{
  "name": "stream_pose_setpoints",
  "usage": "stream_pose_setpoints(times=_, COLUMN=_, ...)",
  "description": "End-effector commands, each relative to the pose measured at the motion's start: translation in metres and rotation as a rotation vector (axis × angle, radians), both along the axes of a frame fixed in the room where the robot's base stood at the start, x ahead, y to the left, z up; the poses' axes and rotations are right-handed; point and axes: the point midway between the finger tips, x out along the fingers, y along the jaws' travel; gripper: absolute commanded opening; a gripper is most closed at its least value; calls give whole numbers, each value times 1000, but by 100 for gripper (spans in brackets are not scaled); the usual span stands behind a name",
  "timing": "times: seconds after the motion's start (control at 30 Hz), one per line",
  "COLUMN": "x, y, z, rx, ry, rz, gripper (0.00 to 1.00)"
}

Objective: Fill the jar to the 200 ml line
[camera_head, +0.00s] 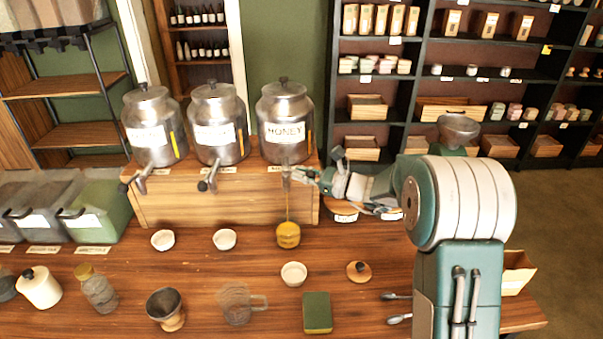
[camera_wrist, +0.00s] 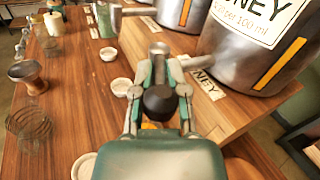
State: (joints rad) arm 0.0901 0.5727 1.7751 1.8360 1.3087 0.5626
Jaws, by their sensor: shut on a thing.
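The honey dispenser (camera_head: 285,125) is a metal urn with a HONEY label, the rightmost of three on a wooden stand. My gripper (camera_head: 308,174) is at its tap. In the wrist view, my gripper (camera_wrist: 158,104) is shut on the tap's black knob (camera_wrist: 160,101). A thin golden stream (camera_head: 287,207) runs from the tap into the jar (camera_head: 288,236) directly below. The jar stands upright on the table and looks golden with honey. Its lines and exact level are too small to read. In the wrist view the jar is mostly hidden behind my gripper.
Two similar dispensers (camera_head: 218,125) with taps stand to the left. White bowls (camera_head: 293,274), a glass mug (camera_head: 238,304), a green sponge (camera_head: 317,312) and a wooden lid (camera_head: 358,271) lie on the table (camera_head: 200,275). Shelves (camera_head: 470,75) stand behind.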

Motion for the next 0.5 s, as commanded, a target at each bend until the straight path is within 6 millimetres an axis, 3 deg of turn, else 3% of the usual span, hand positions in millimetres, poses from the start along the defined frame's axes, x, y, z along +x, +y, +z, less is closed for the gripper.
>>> stream_pose_setpoints(times=0.5, x=-6, y=5, z=1, rx=1, ry=-4, rz=-157, gripper=0)
